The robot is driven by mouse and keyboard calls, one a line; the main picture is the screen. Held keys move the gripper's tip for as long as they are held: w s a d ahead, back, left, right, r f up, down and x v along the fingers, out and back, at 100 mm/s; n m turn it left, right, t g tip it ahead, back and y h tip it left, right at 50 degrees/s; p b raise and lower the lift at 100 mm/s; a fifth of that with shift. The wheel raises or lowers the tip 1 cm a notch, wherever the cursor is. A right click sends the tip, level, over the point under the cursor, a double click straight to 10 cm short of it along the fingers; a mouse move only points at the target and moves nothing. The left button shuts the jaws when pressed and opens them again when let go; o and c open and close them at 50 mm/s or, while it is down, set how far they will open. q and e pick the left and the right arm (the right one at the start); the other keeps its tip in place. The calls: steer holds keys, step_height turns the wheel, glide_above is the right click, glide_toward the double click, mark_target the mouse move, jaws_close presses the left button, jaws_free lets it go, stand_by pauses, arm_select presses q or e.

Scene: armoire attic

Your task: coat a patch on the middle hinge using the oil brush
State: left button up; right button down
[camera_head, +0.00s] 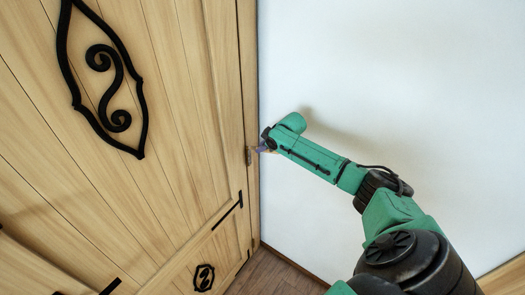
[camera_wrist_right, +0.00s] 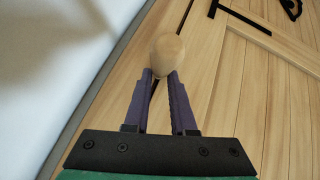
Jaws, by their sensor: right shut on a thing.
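The wooden armoire (camera_head: 150,120) fills the left of the head view. A small metal hinge (camera_head: 248,156) sits on its right edge. My right gripper (camera_head: 262,149) is at this edge, right beside the hinge; I cannot tell whether the brush touches it. In the right wrist view my right gripper (camera_wrist_right: 164,80) is shut on the oil brush (camera_wrist_right: 167,52), of which only a rounded pale wooden end shows. The bristles are hidden. The hinge is not clear in the wrist view. My left gripper is not in view.
A white wall (camera_head: 400,80) stands close on the right of the armoire, behind my right arm. Black scroll ironwork (camera_head: 105,75) and black straps decorate the armoire front. A strip of wooden floor (camera_head: 270,275) shows at the bottom.

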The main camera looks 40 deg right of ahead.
steer(key=shift+s+a+f+b, duration=0.1)
steer(key=shift+f+b, duration=0.7)
steer(key=shift+f, duration=1.05)
step_height(320, 180, down, 7)
steer(key=b, duration=0.3)
steer(key=shift+r+b, duration=0.2)
steer(key=shift+b, duration=0.15)
steer(key=s+d+p, duration=0.2)
steer(key=s+p, duration=0.3)
steer(key=s, duration=0.1)
